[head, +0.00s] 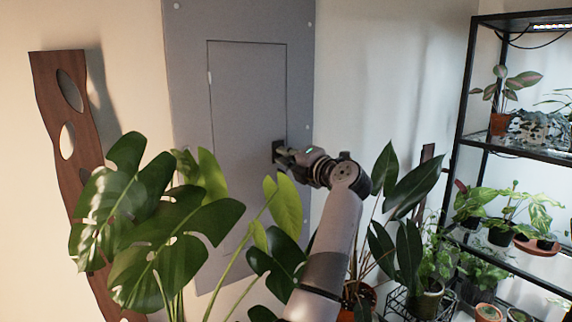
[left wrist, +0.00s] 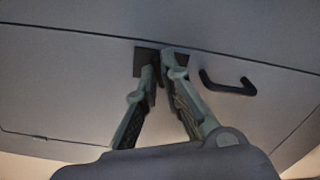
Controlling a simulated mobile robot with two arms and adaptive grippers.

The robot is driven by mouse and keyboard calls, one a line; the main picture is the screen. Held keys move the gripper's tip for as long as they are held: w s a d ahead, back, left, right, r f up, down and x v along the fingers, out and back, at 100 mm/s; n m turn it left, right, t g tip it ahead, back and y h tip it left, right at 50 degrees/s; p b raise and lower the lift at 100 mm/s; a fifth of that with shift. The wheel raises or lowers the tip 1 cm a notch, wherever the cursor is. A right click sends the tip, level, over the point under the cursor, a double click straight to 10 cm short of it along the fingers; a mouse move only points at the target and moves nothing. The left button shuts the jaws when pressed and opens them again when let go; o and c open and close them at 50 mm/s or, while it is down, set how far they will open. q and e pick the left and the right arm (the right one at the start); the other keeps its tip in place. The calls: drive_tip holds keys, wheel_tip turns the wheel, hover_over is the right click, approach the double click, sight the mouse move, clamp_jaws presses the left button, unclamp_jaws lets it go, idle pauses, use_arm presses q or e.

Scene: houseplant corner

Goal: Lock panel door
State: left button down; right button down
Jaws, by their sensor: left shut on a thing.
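The grey panel door (head: 245,95) is set in a larger grey panel on the wall and looks flush with its frame. It also fills much of the left wrist view (left wrist: 75,85). A dark square latch plate (head: 277,146) sits at the door's right edge and shows in the left wrist view (left wrist: 145,60). My left gripper (head: 282,156) is at this plate, its fingertips (left wrist: 161,76) closed together on a small latch part that they mostly hide. A black bar handle (left wrist: 228,86) is beside the fingers, apart from them. My right gripper is not in view.
A large leafy plant (head: 165,235) stands in front of the panel's lower part. Another dark-leaved plant (head: 405,190) is right of my arm. A black shelf rack (head: 462,110) with several potted plants stands at right. A wavy wooden board (head: 50,95) is at left.

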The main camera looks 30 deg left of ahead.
sight(278, 114)
use_arm(q)
drive_tip(key=shift+f+n+b, duration=0.1)
drive_tip(key=shift+n+b, duration=3.85)
drive_tip(key=shift+n, duration=2.65)
drive_tip(key=c, duration=1.7)
unclamp_jaws()
drive_tip(key=shift+r, duration=0.2)
wheel_tip(278, 114, up, 10)
drive_tip(key=shift+f, duration=0.15)
